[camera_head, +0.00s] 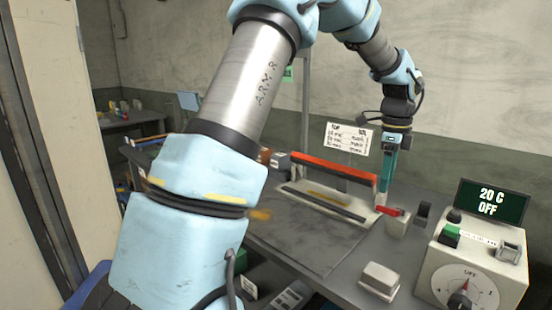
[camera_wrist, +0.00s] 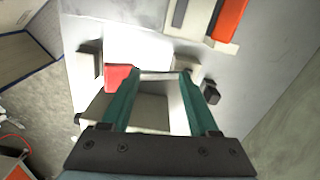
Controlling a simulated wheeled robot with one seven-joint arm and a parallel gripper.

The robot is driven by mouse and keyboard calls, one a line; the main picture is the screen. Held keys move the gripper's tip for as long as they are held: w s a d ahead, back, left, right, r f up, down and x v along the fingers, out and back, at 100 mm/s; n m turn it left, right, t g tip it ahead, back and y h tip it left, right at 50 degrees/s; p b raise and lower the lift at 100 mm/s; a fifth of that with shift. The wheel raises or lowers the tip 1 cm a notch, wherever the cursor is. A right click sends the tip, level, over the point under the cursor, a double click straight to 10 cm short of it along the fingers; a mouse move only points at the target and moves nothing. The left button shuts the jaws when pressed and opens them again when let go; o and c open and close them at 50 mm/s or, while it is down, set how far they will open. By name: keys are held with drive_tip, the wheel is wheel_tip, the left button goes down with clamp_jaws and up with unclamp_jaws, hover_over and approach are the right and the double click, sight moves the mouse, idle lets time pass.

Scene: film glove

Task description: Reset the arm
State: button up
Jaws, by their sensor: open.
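My arm rises from the lower left of the head view and bends over to the right. My gripper (camera_head: 388,165) points down above the right end of the sealer-like device, with teal fingers. In the wrist view my gripper (camera_wrist: 160,78) has its two teal fingers apart, with nothing seen held between them. A red lever piece (camera_wrist: 118,76) on a pale block shows by the left fingertip; whether they touch is unclear. The same red piece (camera_head: 390,210) shows below my gripper in the head view.
The device has a long orange-red bar (camera_head: 334,169). A control box (camera_head: 472,262) with a dial stands at the right, under a display (camera_head: 492,203) reading "20 C OFF". A small pale block (camera_head: 379,281) lies at the table's front. The grey mat (camera_head: 310,240) is mostly clear.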

drive_tip(key=s+a+f+n, duration=0.1)
drive_tip(key=a+f+n, duration=0.2)
drive_tip(key=a+n, duration=1.15)
drive_tip(key=s+a+f+n, duration=0.1)
drive_tip(key=s+a+n, duration=0.3)
drive_tip(key=a, duration=0.6)
drive_tip(key=s+a+f+n+t, duration=0.1)
drive_tip(key=s+a+n, duration=0.4)
drive_tip(key=a, duration=0.5)
drive_tip(key=shift+s+f+t, duration=0.3)
drive_tip(key=shift+s+f, duration=0.25)
drive_tip(key=shift+s, duration=0.05)
drive_tip(key=shift+n, duration=0.25)
